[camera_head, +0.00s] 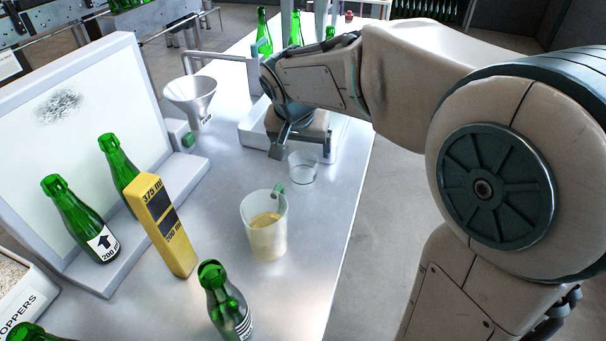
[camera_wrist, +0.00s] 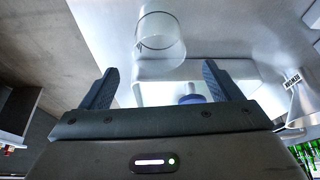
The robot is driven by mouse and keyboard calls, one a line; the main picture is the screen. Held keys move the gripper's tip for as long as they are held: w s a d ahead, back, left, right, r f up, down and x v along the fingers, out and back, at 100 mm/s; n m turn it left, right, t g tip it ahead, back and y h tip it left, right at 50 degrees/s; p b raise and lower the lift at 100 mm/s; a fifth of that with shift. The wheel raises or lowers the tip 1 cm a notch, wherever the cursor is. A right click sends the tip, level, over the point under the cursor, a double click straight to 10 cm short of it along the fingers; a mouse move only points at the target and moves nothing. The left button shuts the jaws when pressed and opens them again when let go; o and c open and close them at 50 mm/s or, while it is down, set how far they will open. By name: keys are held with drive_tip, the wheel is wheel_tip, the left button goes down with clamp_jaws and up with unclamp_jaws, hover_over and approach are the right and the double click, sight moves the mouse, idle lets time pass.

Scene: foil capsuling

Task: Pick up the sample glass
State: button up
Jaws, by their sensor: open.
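The sample glass (camera_head: 303,168) is a small clear tumbler standing upright on the metal table. It looks empty. In the wrist view the glass (camera_wrist: 160,33) is beyond the fingertips, a little left of the middle between them. My gripper (camera_head: 281,148) is just behind and left of the glass in the head view, over the front of a white tray. In the wrist view my gripper (camera_wrist: 158,82) has its two dark fingers spread wide with nothing between them. The glass is apart from the fingers.
A jug (camera_head: 265,225) with yellowish liquid stands in front of the glass. A yellow gauge block (camera_head: 163,225), green bottles (camera_head: 226,305) and a funnel (camera_head: 192,97) are to the left. The white tray (camera_head: 252,137) is behind the glass. The table's right edge is close by.

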sight(303, 160)
drive_tip(key=x, duration=0.5)
drive_tip(key=shift+s+f, duration=0.1)
drive_tip(key=shift+f, duration=0.4)
drive_tip(key=c, duration=1.1)
